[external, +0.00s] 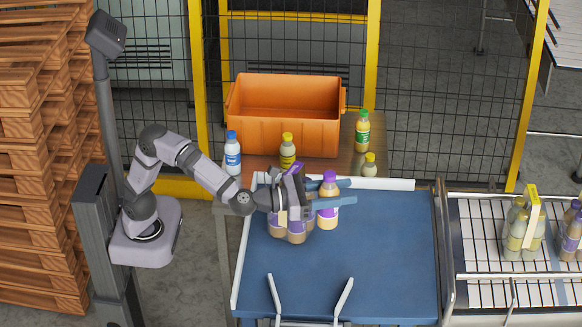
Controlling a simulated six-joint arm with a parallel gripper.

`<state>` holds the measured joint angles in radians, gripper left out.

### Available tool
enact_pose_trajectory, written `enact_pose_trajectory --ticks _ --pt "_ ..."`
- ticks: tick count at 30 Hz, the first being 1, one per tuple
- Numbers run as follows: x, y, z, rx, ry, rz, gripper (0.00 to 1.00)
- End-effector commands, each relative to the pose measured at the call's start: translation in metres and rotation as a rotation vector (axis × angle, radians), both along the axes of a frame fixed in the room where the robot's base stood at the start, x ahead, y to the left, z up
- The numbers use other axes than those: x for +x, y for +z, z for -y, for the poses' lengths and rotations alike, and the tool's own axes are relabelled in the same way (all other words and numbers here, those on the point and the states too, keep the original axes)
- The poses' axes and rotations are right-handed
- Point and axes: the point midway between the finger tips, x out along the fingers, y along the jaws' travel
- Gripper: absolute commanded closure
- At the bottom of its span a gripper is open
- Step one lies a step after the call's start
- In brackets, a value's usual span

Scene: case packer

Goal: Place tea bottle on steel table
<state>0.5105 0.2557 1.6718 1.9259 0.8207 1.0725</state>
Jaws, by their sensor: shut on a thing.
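My gripper (338,192) is over the upper part of the blue work surface, its two long fingers pointing right. Between the fingers is a bottle with a purple cap, a purple label and a pale yellow body (328,217); my gripper is shut on it. It looks upright; whether its base touches the surface is unclear. Just left of it, partly hidden by my gripper, is a pack of brownish bottles with purple labels (297,236). No bottle can be clearly read as tea. Which surface is the steel table is also unclear.
An orange crate (290,137) stands behind on a brown-topped table. Around it are a blue-capped bottle (232,158), a yellow-capped bottle (287,155), a green-capped bottle (362,133) and a small bottle (369,169). The blue surface (380,260) is clear at front right. A rack (480,290) holds packs.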

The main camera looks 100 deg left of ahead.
Motion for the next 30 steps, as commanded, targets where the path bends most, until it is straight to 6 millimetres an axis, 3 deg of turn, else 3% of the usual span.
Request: enact_pose_trajectory --ticks 9,15,20,30 --pt "0.023 0.068 -0.044 -0.007 -0.088 0.012 0.93" --pt "0.025 0.091 -0.071 -0.005 -0.112 0.012 0.93" --pt "0.026 0.096 -0.103 -0.003 -0.098 0.009 0.93" --pt "0.027 0.057 -0.232 0.002 0.085 0.001 0.93"
